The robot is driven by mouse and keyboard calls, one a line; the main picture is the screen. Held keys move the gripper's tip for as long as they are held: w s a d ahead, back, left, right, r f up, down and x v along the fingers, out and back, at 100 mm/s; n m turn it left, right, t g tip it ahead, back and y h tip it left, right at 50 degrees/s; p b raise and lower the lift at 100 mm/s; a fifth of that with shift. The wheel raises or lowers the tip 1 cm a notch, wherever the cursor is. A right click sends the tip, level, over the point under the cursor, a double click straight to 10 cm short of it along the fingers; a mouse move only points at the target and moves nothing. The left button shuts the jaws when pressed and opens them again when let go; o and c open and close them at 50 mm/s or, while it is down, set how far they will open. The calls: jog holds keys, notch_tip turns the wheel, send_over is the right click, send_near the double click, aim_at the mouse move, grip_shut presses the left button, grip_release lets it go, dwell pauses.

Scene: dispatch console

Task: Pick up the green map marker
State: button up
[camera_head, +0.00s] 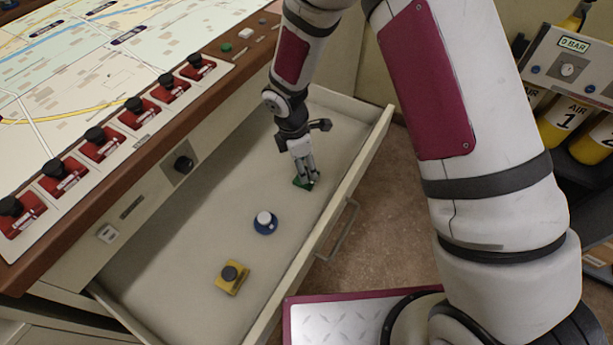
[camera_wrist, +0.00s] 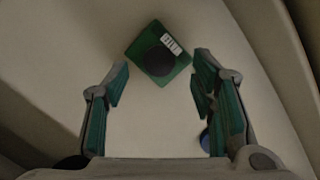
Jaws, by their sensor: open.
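The green map marker (camera_wrist: 181,66) has a square green base with a dark round knob and a small white label. It lies on the bottom of the open drawer (camera_head: 194,230), turned at an angle. In the head view the marker (camera_head: 303,184) is partly hidden behind my gripper (camera_head: 310,180). In the wrist view my gripper (camera_wrist: 160,85) is open and empty, and the marker is ahead of the gap between the fingertips, nearer the right finger. I cannot tell the height of the fingertips above the drawer bottom.
A blue marker (camera_head: 265,222) with a white knob and a yellow marker (camera_head: 232,277) with a dark knob stand in the same drawer. The drawer walls (camera_head: 355,165) rise close to my gripper. The console (camera_head: 150,130) with red switches overhangs on the left.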

jog(key=f, duration=0.3)
jog(key=shift+w+d+f, duration=0.1)
jog(key=shift+d, duration=0.2)
grip_shut()
